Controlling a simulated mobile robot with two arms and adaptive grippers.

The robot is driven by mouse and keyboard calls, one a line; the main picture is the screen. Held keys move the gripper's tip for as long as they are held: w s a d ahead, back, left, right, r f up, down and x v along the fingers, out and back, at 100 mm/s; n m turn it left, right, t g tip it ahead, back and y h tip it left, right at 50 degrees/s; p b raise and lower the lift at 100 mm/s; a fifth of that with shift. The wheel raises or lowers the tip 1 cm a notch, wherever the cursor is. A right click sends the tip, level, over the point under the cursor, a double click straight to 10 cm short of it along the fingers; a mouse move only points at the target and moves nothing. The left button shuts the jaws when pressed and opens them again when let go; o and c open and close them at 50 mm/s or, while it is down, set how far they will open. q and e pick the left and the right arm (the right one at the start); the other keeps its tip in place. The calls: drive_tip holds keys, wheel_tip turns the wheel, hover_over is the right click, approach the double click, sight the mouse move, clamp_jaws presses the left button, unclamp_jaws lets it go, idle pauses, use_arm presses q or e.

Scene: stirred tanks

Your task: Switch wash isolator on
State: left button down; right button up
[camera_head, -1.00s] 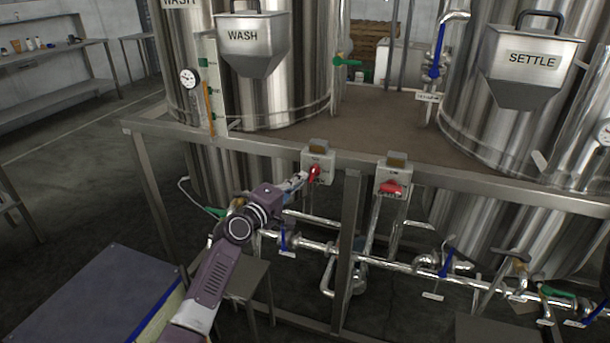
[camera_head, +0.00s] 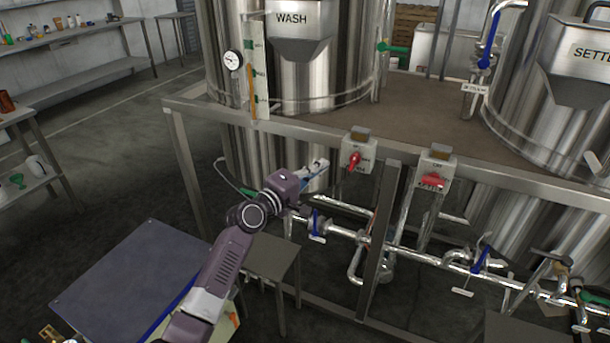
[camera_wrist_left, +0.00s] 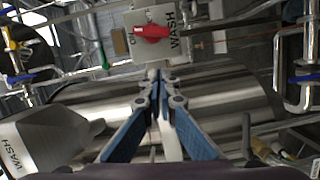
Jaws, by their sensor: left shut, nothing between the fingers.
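The wash isolator (camera_head: 357,155) is a grey box on the frame rail below the WASH tank, with a red handle (camera_head: 354,160) that stands steeply tilted in the head view. In the left wrist view the box, marked WASH, shows at the top, and its red handle (camera_wrist_left: 152,32) lies across the picture. My left gripper (camera_head: 320,168) is shut and empty, left of the box and apart from it. Its closed fingertips (camera_wrist_left: 160,77) point toward the box in the wrist view. My right gripper is not in view.
A second isolator (camera_head: 436,170) with a level red handle is to the right on the same frame rail (camera_head: 300,135). A frame post (camera_head: 378,240) and pipes with a blue-handled valve (camera_head: 316,224) are below. A small stand (camera_head: 272,254) is below my left arm.

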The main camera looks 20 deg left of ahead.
use_arm(q)
drive_tip(key=v, duration=0.5)
drive_tip(key=shift+s+a+r, duration=0.1)
drive_tip(key=shift+s+a, duration=0.2)
drive_tip(key=shift+a, duration=0.05)
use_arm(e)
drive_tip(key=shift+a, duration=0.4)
